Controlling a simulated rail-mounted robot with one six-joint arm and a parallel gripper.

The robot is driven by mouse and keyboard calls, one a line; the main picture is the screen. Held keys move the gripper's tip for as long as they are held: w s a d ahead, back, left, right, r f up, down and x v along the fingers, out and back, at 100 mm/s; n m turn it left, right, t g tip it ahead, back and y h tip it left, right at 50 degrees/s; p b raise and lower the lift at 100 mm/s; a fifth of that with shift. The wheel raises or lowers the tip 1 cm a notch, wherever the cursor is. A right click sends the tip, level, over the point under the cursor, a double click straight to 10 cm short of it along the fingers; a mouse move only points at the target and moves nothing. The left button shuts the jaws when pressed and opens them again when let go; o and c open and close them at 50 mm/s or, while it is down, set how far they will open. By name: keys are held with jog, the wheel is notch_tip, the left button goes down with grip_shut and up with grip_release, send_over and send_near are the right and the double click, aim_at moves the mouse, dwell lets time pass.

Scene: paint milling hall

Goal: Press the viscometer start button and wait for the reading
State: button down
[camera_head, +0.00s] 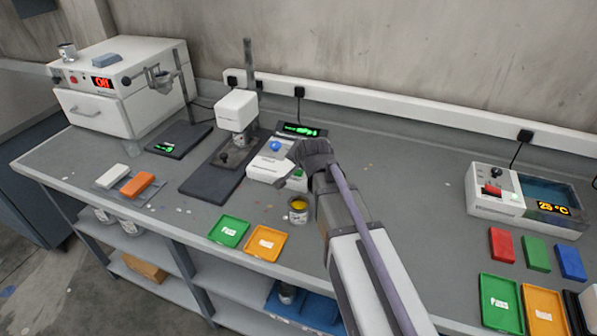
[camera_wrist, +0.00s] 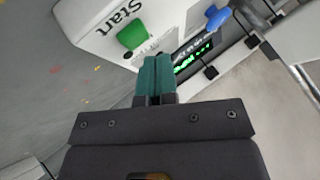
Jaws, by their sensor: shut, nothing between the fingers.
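The white viscometer control box (camera_head: 266,168) stands on the bench beside the viscometer head (camera_head: 237,108), which is on a stand with a dark base. In the wrist view the box (camera_wrist: 90,20) bears the word "Start" next to a green button (camera_wrist: 132,35). A blue knob (camera_wrist: 217,17) and a lit green display (camera_wrist: 195,55) are further along. My gripper (camera_wrist: 154,60) is shut and empty, its teal fingertips just beside the green button in the picture. Contact cannot be told. In the head view my gripper (camera_head: 300,152) is over the box's right side and partly hides it.
A small can with yellow contents (camera_head: 298,210) stands close to my arm. Green (camera_head: 229,231) and orange (camera_head: 266,243) trays lie in front. A white oven (camera_head: 120,85) is at left, and a bath reading 25 °C (camera_head: 525,198) is at right.

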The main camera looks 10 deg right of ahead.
aim_at(300, 171)
jog(key=shift+f+b, duration=0.4)
jog(key=shift+f, duration=0.05)
jog(key=shift+f+b, duration=0.45)
dwell(0.4)
jog(key=shift+r, duration=0.15)
jog(key=shift+r+p, duration=0.8)
jog(key=shift+p, duration=0.1)
notch_tip(300, 171, up, 5)
jog(key=p, duration=0.5)
dwell(0.5)
